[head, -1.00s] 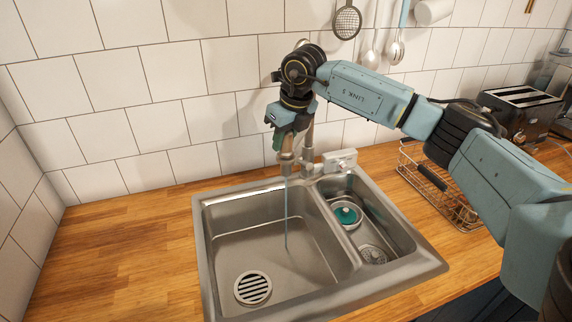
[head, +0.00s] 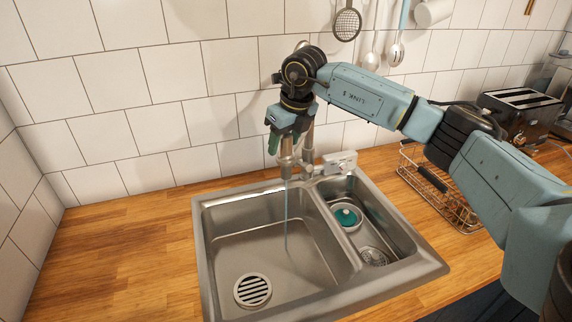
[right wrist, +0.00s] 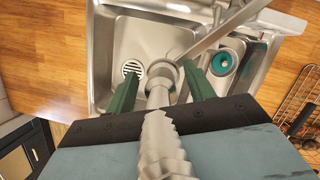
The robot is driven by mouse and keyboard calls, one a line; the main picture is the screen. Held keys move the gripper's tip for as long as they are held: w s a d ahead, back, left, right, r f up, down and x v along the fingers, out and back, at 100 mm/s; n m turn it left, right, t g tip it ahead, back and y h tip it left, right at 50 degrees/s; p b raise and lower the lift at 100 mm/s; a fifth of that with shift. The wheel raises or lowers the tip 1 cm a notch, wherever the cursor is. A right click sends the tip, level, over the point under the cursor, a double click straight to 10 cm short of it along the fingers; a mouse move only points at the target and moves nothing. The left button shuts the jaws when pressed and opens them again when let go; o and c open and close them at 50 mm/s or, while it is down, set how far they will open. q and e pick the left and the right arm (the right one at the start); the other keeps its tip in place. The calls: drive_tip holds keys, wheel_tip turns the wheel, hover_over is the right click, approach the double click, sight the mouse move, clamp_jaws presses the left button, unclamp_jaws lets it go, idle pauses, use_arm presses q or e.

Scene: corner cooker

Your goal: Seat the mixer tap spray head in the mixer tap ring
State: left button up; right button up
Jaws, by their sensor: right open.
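The metal spray head (head: 287,162) hangs upright over the sink at the tap, with a thin water stream below it. In the right wrist view the spray head (right wrist: 158,92) points down below its ribbed hose (right wrist: 162,145). The tap ring (right wrist: 166,71) is at the end of a metal arm and appears to be around the spray head; how deeply it sits is hidden. My right gripper (right wrist: 163,90) is open, with one green finger on each side of the spray head. In the head view my right gripper (head: 283,146) partly hides the tap. My left gripper is not in view.
The steel sink (head: 207,268) has a large left basin and a small right basin with a teal-and-white item (head: 346,216). A wire rack (head: 448,205) and a toaster (head: 520,112) stand to the right. The tiled wall is close behind the tap. The left worktop is clear.

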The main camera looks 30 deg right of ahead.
drive_tip(key=b+v, duration=0.1)
drive_tip(key=v, duration=1.2)
idle(0.7)
